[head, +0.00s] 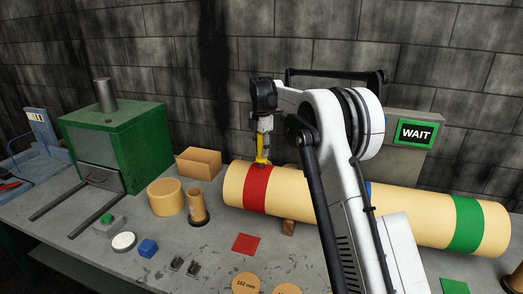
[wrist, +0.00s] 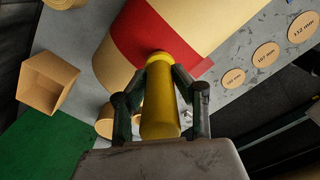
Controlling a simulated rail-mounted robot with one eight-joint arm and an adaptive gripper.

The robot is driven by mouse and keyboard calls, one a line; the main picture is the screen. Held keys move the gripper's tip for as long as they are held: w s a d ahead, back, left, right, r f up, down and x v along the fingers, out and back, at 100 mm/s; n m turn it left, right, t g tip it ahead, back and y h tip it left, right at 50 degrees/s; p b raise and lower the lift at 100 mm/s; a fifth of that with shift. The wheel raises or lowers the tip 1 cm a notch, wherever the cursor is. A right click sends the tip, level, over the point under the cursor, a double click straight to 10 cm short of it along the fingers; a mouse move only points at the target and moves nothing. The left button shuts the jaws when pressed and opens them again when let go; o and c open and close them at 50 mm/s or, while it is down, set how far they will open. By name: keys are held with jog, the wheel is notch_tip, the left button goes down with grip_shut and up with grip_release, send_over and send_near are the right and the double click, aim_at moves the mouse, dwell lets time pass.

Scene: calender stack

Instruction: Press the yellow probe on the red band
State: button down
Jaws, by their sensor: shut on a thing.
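The yellow probe (head: 261,147) is held pointing down in my gripper (head: 263,132). The probe also shows in the wrist view (wrist: 160,100), between the two fingers of my gripper (wrist: 160,75), which are shut on it. The red band (head: 256,188) goes around the left part of a long tan roll (head: 300,200) lying on the bench. In the head view the probe's lower end meets the top of the red band. In the wrist view its far end overlaps the red band (wrist: 145,35); I cannot tell whether it touches or hovers just above.
A sign reading WAIT (head: 415,133) stands behind the roll. A green band (head: 468,222) is at the roll's right part.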

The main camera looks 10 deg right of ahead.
dwell(0.3)
jog(key=shift+r+p, duration=1.6)
jog(key=shift+r, duration=1.9)
